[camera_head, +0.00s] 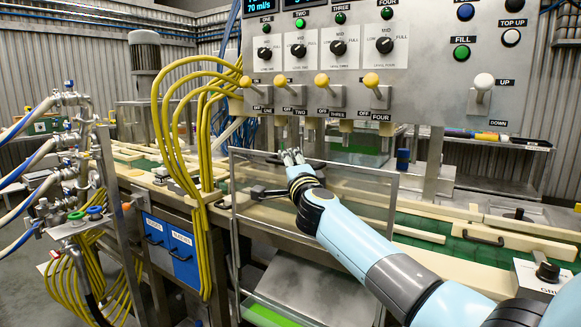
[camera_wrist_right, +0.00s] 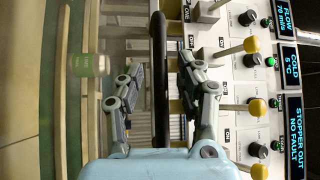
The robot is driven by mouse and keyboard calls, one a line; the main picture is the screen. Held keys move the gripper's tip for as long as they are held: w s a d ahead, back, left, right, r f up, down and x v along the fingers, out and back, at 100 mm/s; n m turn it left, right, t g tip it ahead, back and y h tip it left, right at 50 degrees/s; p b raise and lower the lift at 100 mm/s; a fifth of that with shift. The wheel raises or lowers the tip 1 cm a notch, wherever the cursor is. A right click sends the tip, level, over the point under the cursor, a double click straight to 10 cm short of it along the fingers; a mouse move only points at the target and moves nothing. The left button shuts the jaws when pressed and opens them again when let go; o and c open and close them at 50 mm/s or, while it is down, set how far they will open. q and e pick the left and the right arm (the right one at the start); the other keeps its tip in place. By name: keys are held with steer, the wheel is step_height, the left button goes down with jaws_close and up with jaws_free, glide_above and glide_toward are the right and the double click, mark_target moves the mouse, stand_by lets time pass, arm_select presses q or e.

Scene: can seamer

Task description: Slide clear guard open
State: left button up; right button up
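The clear guard (camera_head: 360,171) is a see-through panel in a thin metal frame, standing at the front of the machine in the head view. A black bar handle (camera_wrist_right: 158,62) runs up the middle of the right wrist view; part of it shows near the guard's top edge in the head view. My right gripper (camera_head: 290,156) is at that handle, reaching in from the lower right. In the right wrist view my right gripper (camera_wrist_right: 157,88) has its fingers apart, one on each side of the bar, with gaps visible. My left gripper is not in view.
A control panel (camera_head: 330,75) with yellow-knobbed switches (camera_head: 371,80) hangs just above my right gripper. Yellow hoses (camera_head: 165,120) drop at the left. A blurred pale can (camera_wrist_right: 88,65) shows left of the fingers in the wrist view. Blue bins (camera_head: 168,240) hang at lower left.

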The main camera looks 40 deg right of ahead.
jaws_close()
stand_by(0.4)
steer(key=shift+f, duration=0.1)
step_height(320, 180, down, 22)
steer(key=b, duration=1.6)
steer(key=shift+b, duration=0.35)
jaws_free()
steer(key=shift+s, duration=0.1)
